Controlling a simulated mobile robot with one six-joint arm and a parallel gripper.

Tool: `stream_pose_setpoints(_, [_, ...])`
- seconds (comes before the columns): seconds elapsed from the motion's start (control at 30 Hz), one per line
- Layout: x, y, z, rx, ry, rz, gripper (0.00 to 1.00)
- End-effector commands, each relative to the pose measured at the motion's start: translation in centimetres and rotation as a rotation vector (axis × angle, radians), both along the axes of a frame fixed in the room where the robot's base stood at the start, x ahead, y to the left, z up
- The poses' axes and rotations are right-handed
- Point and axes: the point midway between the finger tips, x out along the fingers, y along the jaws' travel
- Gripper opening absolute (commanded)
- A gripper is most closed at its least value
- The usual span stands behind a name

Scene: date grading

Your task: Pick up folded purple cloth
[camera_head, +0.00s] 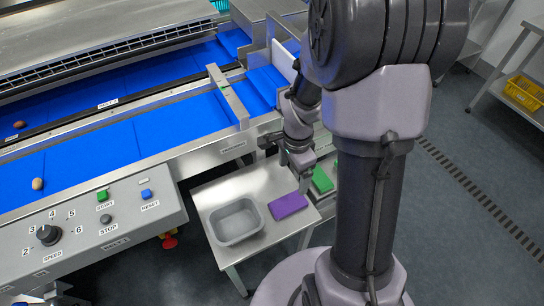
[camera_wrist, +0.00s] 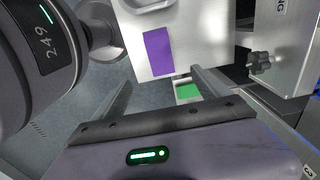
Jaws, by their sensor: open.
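The folded purple cloth (camera_head: 288,205) lies flat on a small steel side table (camera_head: 215,190), to the right of a grey bin. In the wrist view the purple cloth (camera_wrist: 159,52) lies near the table's edge, beyond the fingers. My gripper (camera_head: 300,172) is above and a little behind the cloth in the head view, apart from it. In the wrist view my gripper (camera_wrist: 158,84) has its two fingers spread wide with nothing between them in its grasp.
A grey bin (camera_head: 238,222) stands on the table left of the cloth. A green item (camera_head: 322,180) lies just right of the table. The conveyor machine with blue belts (camera_head: 90,155) and a control panel (camera_head: 110,222) borders the table. A yellow crate (camera_head: 523,92) sits far right.

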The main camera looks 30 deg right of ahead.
Motion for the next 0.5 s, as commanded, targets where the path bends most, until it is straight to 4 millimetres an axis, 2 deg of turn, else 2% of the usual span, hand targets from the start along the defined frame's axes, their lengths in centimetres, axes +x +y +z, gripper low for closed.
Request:
stream_pose_setpoints(0.2, [-0.1,0.1,-6.9,0.002,0.005,-0.002,0.85])
stream_pose_setpoints(0.3, [-0.1,0.1,-9.6,0.002,0.005,-0.001,0.85])
stream_pose_setpoints(0.4, [-0.1,0.1,-11.3,0.002,0.003,-0.001,0.85])
stream_pose_setpoints(0.5, [0.0,0.1,-12.0,0.001,0.002,0.000,0.85])
